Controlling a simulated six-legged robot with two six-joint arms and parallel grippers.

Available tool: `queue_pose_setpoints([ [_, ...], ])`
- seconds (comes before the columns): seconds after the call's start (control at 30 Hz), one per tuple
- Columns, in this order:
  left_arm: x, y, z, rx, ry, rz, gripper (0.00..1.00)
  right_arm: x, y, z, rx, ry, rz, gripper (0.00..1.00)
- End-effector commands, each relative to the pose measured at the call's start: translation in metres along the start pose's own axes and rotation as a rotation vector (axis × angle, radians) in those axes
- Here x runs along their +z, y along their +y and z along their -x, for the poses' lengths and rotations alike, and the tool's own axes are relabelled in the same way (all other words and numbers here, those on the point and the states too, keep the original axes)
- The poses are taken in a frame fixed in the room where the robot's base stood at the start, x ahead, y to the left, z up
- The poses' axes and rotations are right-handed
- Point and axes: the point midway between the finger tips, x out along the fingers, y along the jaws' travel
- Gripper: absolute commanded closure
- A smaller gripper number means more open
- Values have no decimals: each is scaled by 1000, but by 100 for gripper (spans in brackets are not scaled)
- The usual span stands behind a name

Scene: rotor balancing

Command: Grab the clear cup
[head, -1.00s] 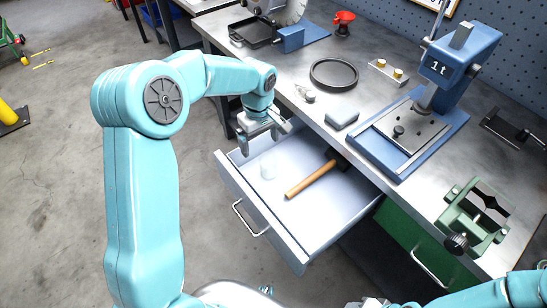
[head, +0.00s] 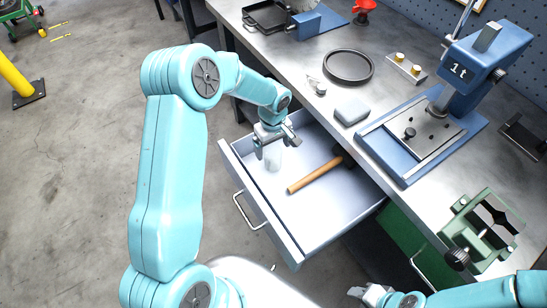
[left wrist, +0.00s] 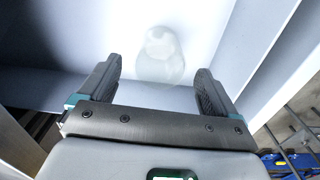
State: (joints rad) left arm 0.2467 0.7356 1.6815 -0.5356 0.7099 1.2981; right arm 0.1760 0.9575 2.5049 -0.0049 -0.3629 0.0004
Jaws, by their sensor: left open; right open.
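The clear cup (head: 273,158) stands in the open drawer, near its left end in the head view. It is faint and translucent. In the left wrist view the cup (left wrist: 161,55) lies ahead of the fingertips, roughly centred between them. My left gripper (head: 276,143) is open above the cup, with its fingers pointing down; its two fingers also show in the left wrist view (left wrist: 158,80). I cannot tell whether the fingers touch the cup. My right gripper (head: 372,294) is at the bottom edge of the head view, away from the drawer.
The drawer (head: 268,212) also holds a hammer with a wooden handle (head: 314,176). The bench (head: 305,102) overhangs the drawer's far side. On it are a black ring (head: 348,80), a grey block (head: 351,112), a blue press (head: 470,70) and a green fixture (head: 480,232).

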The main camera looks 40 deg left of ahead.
Motion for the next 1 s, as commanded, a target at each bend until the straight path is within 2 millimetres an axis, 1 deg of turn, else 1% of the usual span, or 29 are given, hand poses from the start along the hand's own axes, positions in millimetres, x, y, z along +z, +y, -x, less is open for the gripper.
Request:
queue_pose_setpoints([
  [0.13,0,0,-12,-2,-2,1,8,0,-2,4,0,0,0,57],
  [0.3,0,0,-40,-2,-2,-1,8,0,-4,11,0,0,0,57],
  [0.4,0,1,-52,-1,-1,1,8,0,-4,12,0,0,0,57],
  [0.5,-1,2,-55,1,1,1,8,0,-4,12,0,0,0,57],
  [0.67,-1,2,-55,1,1,1,8,0,-4,12,0,0,0,57],
  [0.77,0,2,-55,1,1,1,37,0,-4,12,0,0,0,57],
  [0.8,0,2,-55,1,1,1,50,0,-4,12,0,0,0,57],
  [0.83,0,2,-55,1,1,1,60,0,-4,12,0,0,0,57],
  [0.87,0,2,-55,1,1,1,63,0,-4,12,0,0,0,57],
  [1.0,0,2,-55,1,1,0,64,0,-4,12,0,0,0,57],
])
